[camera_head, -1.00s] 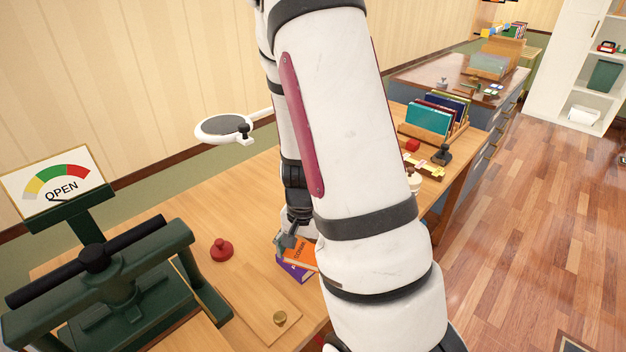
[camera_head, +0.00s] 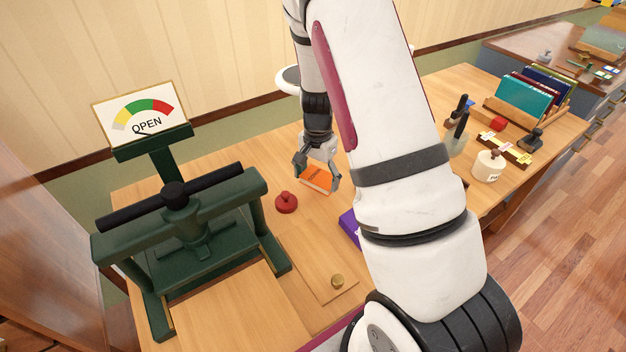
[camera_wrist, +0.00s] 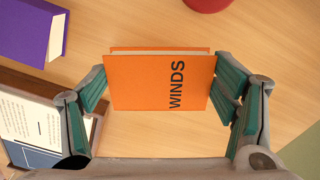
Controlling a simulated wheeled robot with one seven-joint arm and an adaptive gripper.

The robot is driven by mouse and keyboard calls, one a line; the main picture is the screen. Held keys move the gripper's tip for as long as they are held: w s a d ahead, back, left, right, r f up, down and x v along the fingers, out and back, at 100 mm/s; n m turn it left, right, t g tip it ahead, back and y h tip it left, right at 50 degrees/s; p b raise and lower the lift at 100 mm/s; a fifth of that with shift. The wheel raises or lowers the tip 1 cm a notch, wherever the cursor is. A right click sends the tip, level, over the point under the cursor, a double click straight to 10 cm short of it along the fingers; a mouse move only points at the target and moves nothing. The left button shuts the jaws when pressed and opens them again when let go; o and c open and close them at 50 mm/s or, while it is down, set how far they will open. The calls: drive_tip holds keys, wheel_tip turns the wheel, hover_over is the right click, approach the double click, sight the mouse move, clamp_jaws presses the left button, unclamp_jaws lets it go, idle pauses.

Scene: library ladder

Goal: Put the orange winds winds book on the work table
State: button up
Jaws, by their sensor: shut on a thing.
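The orange book marked WINDS (camera_wrist: 150,85) is between the fingers of my gripper (camera_wrist: 160,90) in the wrist view. The green pads press on its two ends. In the head view my gripper (camera_head: 318,178) holds the orange book (camera_head: 317,180) over the wooden work table (camera_head: 240,170), right of a red knobbed object. Whether its underside touches the table I cannot tell. A purple book (camera_wrist: 30,30) lies on the table apart from it, partly hidden by my arm in the head view (camera_head: 350,226).
A dark green press (camera_head: 185,225) with an OPEN gauge (camera_head: 137,114) stands at the left. The red knobbed object (camera_head: 287,202) is close to the gripper. A cream pot (camera_head: 488,166) and a rack of books (camera_head: 525,98) are at the right.

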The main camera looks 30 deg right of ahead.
sight(312, 174)
drive_tip(key=shift+w+a+f, duration=0.1)
drive_tip(key=shift+w+a, duration=0.05)
drive_tip(key=shift+w, duration=0.8)
drive_tip(key=shift+w+f, duration=0.2)
drive_tip(key=shift+w, duration=0.05)
drive_tip(key=shift+f, duration=1.6)
drive_tip(key=shift+f, duration=0.1)
drive_tip(key=o, duration=1.2)
